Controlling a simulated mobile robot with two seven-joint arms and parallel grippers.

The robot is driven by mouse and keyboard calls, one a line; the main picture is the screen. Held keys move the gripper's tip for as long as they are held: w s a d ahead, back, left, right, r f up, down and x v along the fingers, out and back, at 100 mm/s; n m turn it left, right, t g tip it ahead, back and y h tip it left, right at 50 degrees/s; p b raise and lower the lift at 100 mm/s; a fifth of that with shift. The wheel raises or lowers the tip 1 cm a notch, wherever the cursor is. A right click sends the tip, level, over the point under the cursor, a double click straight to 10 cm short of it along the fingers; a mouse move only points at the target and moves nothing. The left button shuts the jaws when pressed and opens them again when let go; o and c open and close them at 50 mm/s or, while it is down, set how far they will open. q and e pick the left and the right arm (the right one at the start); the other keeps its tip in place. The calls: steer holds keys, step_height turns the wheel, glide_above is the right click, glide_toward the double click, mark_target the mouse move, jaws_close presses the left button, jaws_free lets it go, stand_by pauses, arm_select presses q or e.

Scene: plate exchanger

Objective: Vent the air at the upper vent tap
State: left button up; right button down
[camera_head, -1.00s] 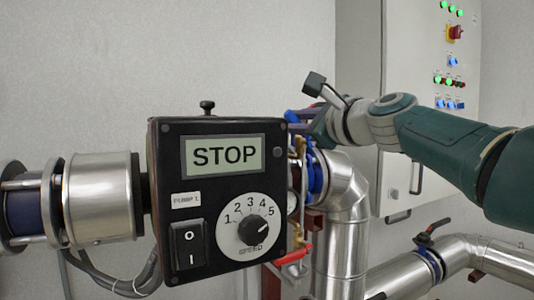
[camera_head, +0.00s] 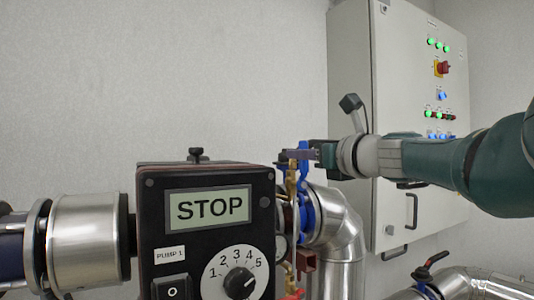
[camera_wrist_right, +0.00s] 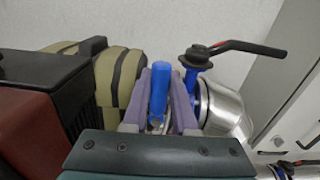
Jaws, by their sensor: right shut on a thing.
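The upper vent tap (camera_head: 292,178) is a slim brass fitting with a blue handle (camera_head: 303,156), just right of the black pump box. My right gripper (camera_head: 296,156) reaches it from the right, its fingers level at the top of the tap. In the right wrist view the blue handle (camera_wrist_right: 159,88) stands upright between the two purple fingers (camera_wrist_right: 160,100), which are shut on it. The brass body is mostly hidden there. My left gripper is in neither view.
The pump box (camera_head: 206,235) reads STOP and stands close left of the tap. A silver pipe (camera_head: 335,230) with a blue flange is behind it. A grey control cabinet (camera_head: 410,100) stands right. In the right wrist view a black-levered valve (camera_wrist_right: 235,47) is close beside the fingers.

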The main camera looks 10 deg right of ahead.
steer(key=shift+d+f+m, duration=0.2)
steer(key=shift+m, duration=0.2)
steer(key=c, duration=0.7)
jaws_free()
steer(key=shift+r, duration=0.1)
steer(key=shift+r+p, duration=0.2)
steer(key=shift+p, duration=0.35)
steer(key=p+v, duration=0.6)
steer(key=v, duration=0.4)
